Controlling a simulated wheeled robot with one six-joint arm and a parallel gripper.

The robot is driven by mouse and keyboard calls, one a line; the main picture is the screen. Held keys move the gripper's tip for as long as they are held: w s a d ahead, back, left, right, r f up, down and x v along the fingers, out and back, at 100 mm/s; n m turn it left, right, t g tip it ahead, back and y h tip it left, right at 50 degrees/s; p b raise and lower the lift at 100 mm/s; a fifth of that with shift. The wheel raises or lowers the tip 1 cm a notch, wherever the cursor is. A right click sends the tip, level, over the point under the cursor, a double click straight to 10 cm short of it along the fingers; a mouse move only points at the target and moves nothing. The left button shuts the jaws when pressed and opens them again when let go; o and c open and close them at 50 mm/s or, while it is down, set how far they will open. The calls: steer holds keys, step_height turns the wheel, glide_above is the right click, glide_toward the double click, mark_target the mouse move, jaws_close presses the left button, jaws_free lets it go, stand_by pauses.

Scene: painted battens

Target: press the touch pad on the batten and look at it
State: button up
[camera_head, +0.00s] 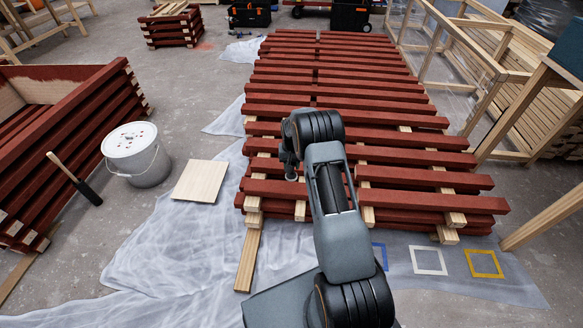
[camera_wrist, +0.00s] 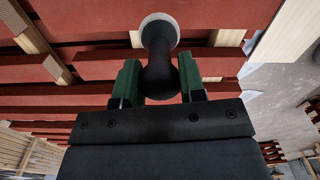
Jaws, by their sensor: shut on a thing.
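My gripper (camera_wrist: 160,84) has green fingers shut on the dark handle of the touch pad (camera_wrist: 160,62). The touch pad has a pale round end, seen at the top of the wrist view. In the head view my gripper (camera_head: 289,160) points down over the near left part of the rows of dark red battens (camera_head: 420,178); the touch pad (camera_head: 291,177) shows small below it. Red battens (camera_wrist: 235,21) also fill much of the wrist view. I cannot tell whether the pad's face touches a batten. Its face is hidden.
A white lidded bucket (camera_head: 137,155), a bare wood board (camera_head: 200,181) and a black-headed tool (camera_head: 88,192) lie left of the battens. A plastic sheet (camera_head: 190,250) covers the floor. Blue, white (camera_head: 428,261) and yellow (camera_head: 484,264) square outlines lie at right. A timber frame (camera_head: 480,110) stands right.

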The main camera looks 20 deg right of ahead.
mark_target(292, 175)
steer(key=shift+w+d+f, duration=0.2)
steer(key=shift+d+f, duration=0.1)
steer(key=shift+f, duration=0.25)
steer(key=shift+f+b, duration=1.85)
steer(key=shift+f, duration=0.95)
steer(key=shift+f+b, duration=0.4)
steer(key=shift+f, duration=0.15)
steer(key=shift+r, duration=0.15)
steer(key=shift+r+p, duration=2.25)
steer(key=shift+r, duration=1.2)
